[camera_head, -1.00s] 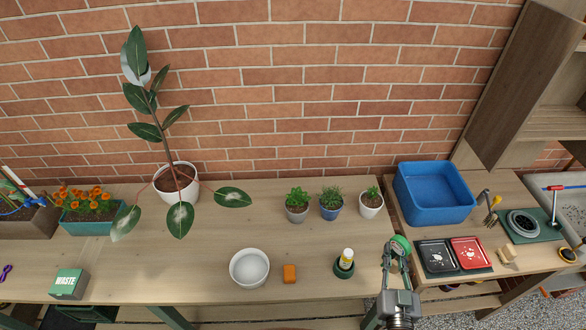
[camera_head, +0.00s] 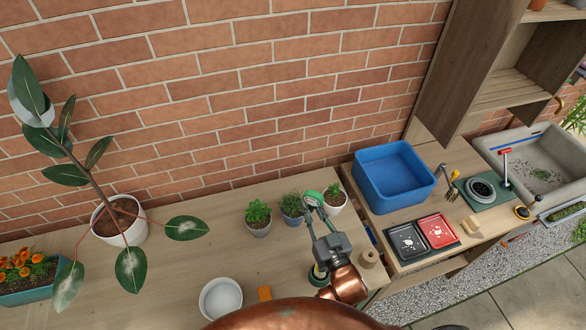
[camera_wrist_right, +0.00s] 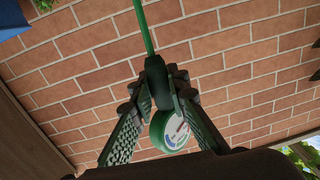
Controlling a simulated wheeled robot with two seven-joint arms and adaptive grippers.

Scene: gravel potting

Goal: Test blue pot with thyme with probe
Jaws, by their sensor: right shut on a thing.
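The blue pot (camera_head: 294,221) with small-leaved green thyme (camera_head: 292,203) stands on the bench between a grey pot (camera_head: 258,230) and a white pot (camera_head: 335,209). My right gripper (camera_head: 314,209) is shut on the probe (camera_head: 312,196), just right of the blue pot in the head view. Whether the probe touches a pot cannot be told. In the right wrist view, the gripper (camera_wrist_right: 163,88) grips the probe's dark green body; its round dial (camera_wrist_right: 170,131) lies between the fingers, and its green rod (camera_wrist_right: 145,28) points up toward the brick wall. My left gripper is not in view.
A white bowl (camera_head: 220,299) and orange block (camera_head: 264,293) lie in front. A green holder (camera_head: 318,276) is partly hidden by my right arm. The blue basin (camera_head: 393,178), black tray (camera_head: 406,242) and red tray (camera_head: 437,231) stand right. A large potted plant (camera_head: 122,219) stands left.

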